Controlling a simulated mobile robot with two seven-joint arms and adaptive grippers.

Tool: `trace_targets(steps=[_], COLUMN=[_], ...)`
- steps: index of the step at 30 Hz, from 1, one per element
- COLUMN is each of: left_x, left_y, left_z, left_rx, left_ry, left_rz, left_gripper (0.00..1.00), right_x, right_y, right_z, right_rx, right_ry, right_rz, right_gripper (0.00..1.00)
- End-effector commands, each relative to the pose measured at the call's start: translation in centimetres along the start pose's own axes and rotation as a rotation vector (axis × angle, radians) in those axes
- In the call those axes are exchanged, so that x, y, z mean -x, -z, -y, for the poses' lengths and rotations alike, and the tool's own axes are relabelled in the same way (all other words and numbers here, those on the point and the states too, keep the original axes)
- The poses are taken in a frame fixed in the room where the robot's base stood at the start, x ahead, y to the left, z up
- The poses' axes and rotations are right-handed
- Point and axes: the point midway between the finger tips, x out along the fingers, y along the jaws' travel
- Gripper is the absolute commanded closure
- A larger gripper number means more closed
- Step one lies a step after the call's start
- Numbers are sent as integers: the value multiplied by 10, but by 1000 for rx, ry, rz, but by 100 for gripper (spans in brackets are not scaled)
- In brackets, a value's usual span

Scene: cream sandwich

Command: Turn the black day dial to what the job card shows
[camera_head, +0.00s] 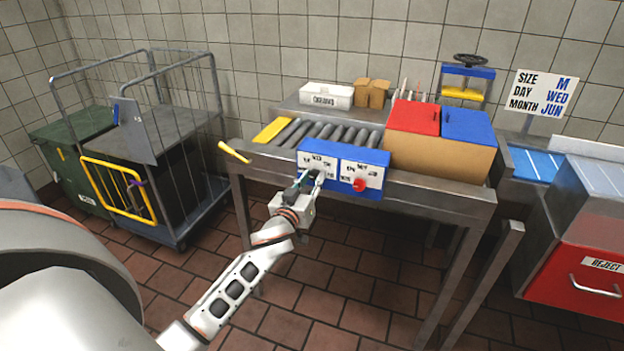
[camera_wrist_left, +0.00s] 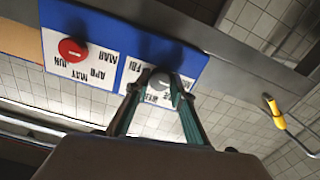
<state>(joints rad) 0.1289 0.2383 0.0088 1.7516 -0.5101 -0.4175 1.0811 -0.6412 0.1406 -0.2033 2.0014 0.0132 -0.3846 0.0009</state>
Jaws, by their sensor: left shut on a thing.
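The job card (camera_head: 541,93) at the back right reads SIZE M, DAY WED, MONTH JUN. The blue dial box (camera_head: 310,151) is on the front of the metal table and has two white label plates. My left gripper (camera_head: 310,181) is at the left plate, its fingers shut on the day dial. In the left wrist view, upside down, the dark day dial (camera_wrist_left: 159,81) is between the fingertips of my left gripper (camera_wrist_left: 158,84). Its pointing direction cannot be told. The red month dial (camera_head: 360,184) is beside it, also in the wrist view (camera_wrist_left: 72,50). My right gripper is out of view.
A yellow handle (camera_head: 234,152) sticks out left of the box. Red (camera_head: 415,117) and blue (camera_head: 467,125) lids top a tan bin at the right. A wire cart (camera_head: 180,205) stands left. A red reject bin (camera_head: 580,285) is at the right.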

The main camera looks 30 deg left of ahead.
Motion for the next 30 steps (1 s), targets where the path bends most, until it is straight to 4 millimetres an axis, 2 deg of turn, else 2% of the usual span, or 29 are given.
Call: trace_targets(steps=[8,18,30], left_x=[0,0,0], left_y=[2,1,0], left_z=[0,-1,-1], left_rx=[-178,-497,-880], left_ry=[1,0,0], left_rz=[0,0,1], left_gripper=[98,98,98], right_x=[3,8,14], right_y=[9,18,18], right_z=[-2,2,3], right_rx=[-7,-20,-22], right_ry=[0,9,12], right_rz=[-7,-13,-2], right_gripper=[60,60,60])
